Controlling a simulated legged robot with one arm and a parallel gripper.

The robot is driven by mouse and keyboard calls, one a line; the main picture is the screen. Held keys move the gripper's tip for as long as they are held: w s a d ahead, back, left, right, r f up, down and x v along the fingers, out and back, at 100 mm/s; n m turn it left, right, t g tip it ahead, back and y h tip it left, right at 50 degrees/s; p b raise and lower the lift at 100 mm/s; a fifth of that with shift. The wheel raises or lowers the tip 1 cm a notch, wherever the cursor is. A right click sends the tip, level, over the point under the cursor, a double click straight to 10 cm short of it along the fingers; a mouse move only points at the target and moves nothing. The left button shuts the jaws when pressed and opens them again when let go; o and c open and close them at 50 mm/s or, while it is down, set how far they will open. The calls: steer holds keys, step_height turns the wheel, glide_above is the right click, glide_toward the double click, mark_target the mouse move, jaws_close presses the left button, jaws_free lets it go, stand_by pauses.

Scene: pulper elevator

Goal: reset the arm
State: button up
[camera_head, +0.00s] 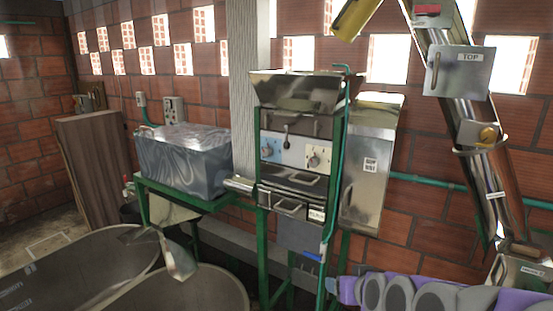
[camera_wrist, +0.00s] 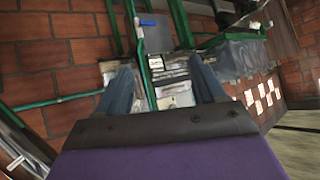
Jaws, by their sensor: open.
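My gripper (camera_wrist: 161,68) shows in the wrist view with its two blue-grey fingers spread apart. The gap between them is empty and the jaws are open. Its dark mount and purple body fill the bottom of that view. In the head view, my purple and grey arm (camera_head: 430,296) lies low across the bottom right corner, partly cut off by the frame edge. The fingers cannot be made out clearly there. The fingers point toward the metal pulper machine, which appears upside down in the wrist view.
The pulper (camera_head: 285,155) stands on a green frame mid-view, with a blue-handled valve (camera_head: 313,257) low on it. A shiny elevator tube (camera_head: 468,120) rises at right. A metal tank (camera_head: 180,162) and large round vats (camera_head: 80,268) are at left. A brick wall stands behind.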

steer(key=s+a+f+g+h+b, duration=0.1)
steer(key=s+f+g+b, duration=0.2)
steer(key=s, duration=1.3)
steer(key=s+a+f+g+b, duration=0.1)
steer(key=s+f+g+b, duration=0.3)
steer(key=s, duration=1.3)
step_height(320, 180, down, 6)
steer(key=g, duration=0.4)
steer(key=shift+g+h, duration=0.4)
